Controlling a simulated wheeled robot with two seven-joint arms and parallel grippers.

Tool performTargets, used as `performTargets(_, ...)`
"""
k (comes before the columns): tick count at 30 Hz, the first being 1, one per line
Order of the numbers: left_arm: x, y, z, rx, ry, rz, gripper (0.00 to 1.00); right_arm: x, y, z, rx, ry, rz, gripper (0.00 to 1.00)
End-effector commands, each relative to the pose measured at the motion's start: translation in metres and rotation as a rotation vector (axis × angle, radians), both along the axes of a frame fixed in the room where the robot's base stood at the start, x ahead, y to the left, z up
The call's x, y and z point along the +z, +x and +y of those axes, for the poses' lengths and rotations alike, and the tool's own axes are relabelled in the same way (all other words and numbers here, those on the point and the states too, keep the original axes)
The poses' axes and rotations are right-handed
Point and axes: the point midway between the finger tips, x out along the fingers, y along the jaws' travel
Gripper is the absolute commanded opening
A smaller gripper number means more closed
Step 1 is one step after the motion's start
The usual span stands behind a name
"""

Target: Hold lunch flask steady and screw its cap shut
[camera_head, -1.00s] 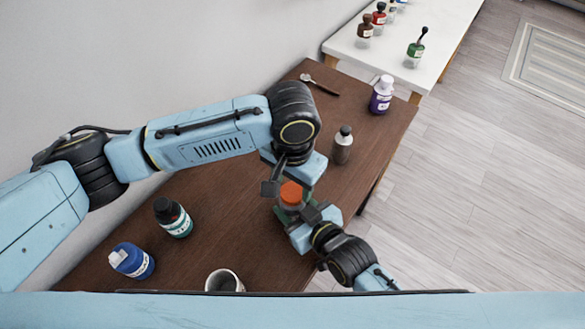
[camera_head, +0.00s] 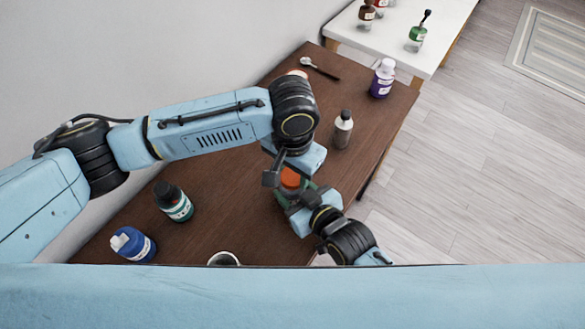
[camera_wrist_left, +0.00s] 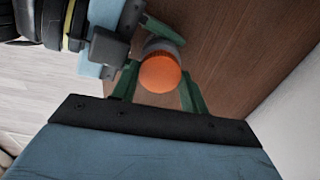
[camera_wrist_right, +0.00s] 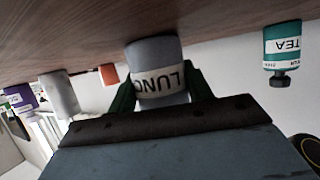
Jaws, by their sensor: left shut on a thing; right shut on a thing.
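The lunch flask is a grey jar with a white label reading "LUNC", seen in the right wrist view (camera_wrist_right: 158,80). Its orange cap (camera_head: 290,178) shows between the arms in the head view and fills the middle of the left wrist view (camera_wrist_left: 160,73). My left gripper (camera_wrist_left: 158,92) has its green fingers on both sides of the cap and is shut on it. My right gripper (camera_wrist_right: 160,92) is shut around the flask body, one finger on each side. The flask looks upright at the brown table; whether its base touches the wood I cannot tell. The cap's seam is hidden.
A white table (camera_head: 390,45) with small bottles stands beyond.

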Motion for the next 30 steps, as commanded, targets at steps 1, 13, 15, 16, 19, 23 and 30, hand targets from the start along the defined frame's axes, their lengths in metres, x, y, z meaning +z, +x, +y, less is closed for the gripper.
performTargets(1, 0.000, 0.000, 0.000, 0.000, 0.000, 0.000, 0.47, 0.000, 0.000, 0.000, 0.000, 0.000, 0.000, 0.00)
performTargets(13, 0.000, -0.002, -0.002, -0.003, -0.004, 0.003, 0.70, 0.000, 0.000, 0.000, 0.000, -0.001, -0.001, 0.00)
performTargets(15, 0.000, -0.002, -0.002, -0.004, -0.005, 0.004, 0.70, 0.000, 0.000, 0.001, 0.001, 0.000, 0.000, 0.00)
performTargets(16, 0.000, -0.002, -0.002, -0.004, -0.005, 0.004, 0.70, 0.000, 0.000, 0.001, 0.001, 0.000, 0.000, 0.00)
performTargets(19, 0.001, -0.003, -0.003, -0.005, -0.006, 0.005, 0.70, 0.000, 0.000, 0.001, 0.001, 0.000, 0.000, 0.00)
performTargets(23, 0.014, -0.003, -0.004, -0.007, -0.009, 0.004, 0.70, 0.000, 0.000, 0.001, 0.001, -0.001, 0.002, 0.00)
performTargets(30, 0.064, -0.001, -0.002, -0.005, -0.007, -0.002, 0.70, -0.001, 0.000, 0.000, 0.000, -0.002, 0.002, 0.00)
